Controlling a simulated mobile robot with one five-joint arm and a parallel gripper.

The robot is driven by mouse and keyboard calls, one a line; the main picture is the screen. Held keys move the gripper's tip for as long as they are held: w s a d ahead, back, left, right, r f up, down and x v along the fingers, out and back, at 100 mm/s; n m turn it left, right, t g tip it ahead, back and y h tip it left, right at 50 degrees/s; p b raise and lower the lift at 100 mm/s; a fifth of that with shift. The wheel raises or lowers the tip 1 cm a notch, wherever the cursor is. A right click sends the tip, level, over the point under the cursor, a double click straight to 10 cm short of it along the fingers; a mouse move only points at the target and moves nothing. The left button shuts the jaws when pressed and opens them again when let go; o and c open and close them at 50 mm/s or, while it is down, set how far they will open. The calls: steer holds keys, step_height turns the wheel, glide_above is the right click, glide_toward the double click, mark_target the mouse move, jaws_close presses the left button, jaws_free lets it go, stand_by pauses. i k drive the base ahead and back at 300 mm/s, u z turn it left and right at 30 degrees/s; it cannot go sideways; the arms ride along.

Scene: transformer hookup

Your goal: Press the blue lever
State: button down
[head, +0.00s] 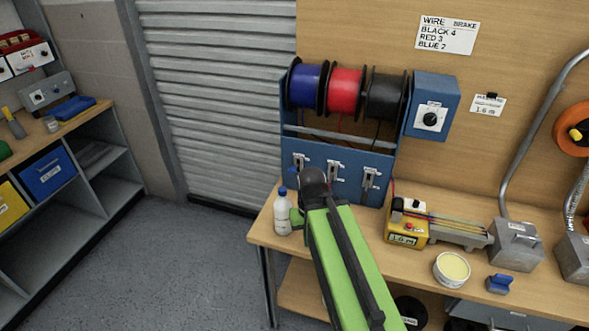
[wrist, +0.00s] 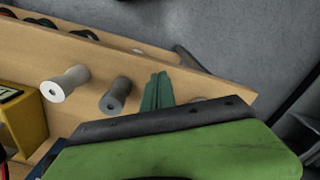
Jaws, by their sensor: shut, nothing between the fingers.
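A blue wire stand (head: 345,147) on the bench carries a blue spool (head: 306,86), a red spool (head: 346,90) and a black spool (head: 386,95). Three levers sit on its front. The left lever (head: 300,161), below the blue spool, is partly hidden behind my arm's end; a small blue part shows beside it. The middle lever (head: 335,170) and right lever (head: 372,177) are clear of my arm. My gripper (head: 297,219) is low in front of the stand's left side, mostly hidden by my arm. It is shut and empty. Its green jaw fills the lower wrist view (wrist: 165,150). No lever shows there.
A white bottle (head: 282,212) stands close left of my gripper. A yellow device (head: 407,222), a round tub (head: 452,268) and a blue clamp-like item (head: 499,284) are to the right. A dial box (head: 432,107) adjoins the stand. The wrist view shows cylinders (wrist: 66,84) on a wooden surface.

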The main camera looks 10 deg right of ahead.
mark_target(292, 169)
steer(key=u, duration=5.55)
steer(key=i, duration=0.1)
steer(key=z, duration=2.85)
steer(key=k, duration=1.1)
steer(key=z, duration=0.8)
steer(key=i, duration=1)
steer(key=u, duration=0.1)
